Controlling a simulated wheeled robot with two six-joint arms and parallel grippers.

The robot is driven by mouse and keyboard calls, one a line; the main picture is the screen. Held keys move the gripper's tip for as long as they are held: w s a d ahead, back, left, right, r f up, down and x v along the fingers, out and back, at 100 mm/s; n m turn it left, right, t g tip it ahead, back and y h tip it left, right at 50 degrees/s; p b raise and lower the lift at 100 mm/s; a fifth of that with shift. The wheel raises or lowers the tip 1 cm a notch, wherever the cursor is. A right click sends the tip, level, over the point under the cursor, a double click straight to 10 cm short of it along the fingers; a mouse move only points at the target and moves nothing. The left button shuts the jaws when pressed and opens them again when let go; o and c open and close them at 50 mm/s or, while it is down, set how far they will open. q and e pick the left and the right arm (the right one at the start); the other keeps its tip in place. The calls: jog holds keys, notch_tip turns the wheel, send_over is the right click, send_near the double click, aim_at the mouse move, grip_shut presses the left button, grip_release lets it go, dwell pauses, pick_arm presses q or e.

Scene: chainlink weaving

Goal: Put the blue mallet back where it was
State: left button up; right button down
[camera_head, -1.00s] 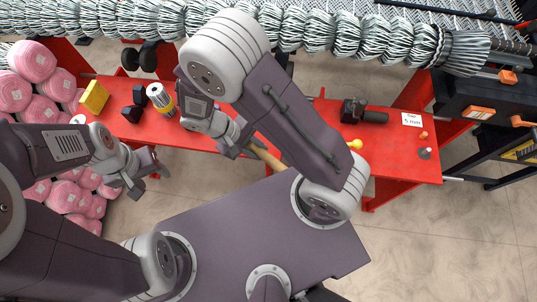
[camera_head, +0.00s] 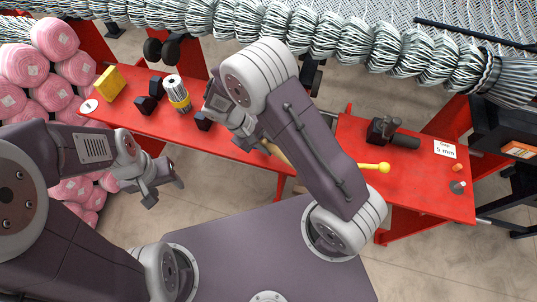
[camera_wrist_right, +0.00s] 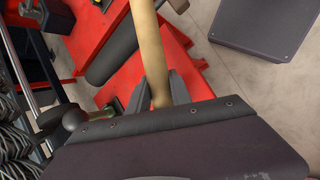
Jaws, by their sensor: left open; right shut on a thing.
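My right gripper (camera_head: 250,137) is shut on a tan wooden handle (camera_head: 274,150) over the gap between the two red tables. In the right wrist view the handle (camera_wrist_right: 149,45) runs up from between the fingers (camera_wrist_right: 157,96) and out of the top edge. I see no blue mallet head on it; the rest is hidden by my right arm or outside the view. My left gripper (camera_head: 164,184) is open and empty, in front of the left red table.
The left red table (camera_head: 232,145) holds a yellow block (camera_head: 110,83), dark blocks (camera_head: 155,87) and a silver-yellow cylinder (camera_head: 177,93). Pink rolls (camera_head: 52,95) stand left.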

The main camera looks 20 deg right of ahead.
notch_tip(320, 180, down, 4)
jog(key=b, duration=0.4)
jog(key=shift+f, duration=0.2)
jog(key=shift+r, duration=0.3)
jog(key=shift+f, duration=0.2)
jog(key=c, duration=1.2)
grip_release()
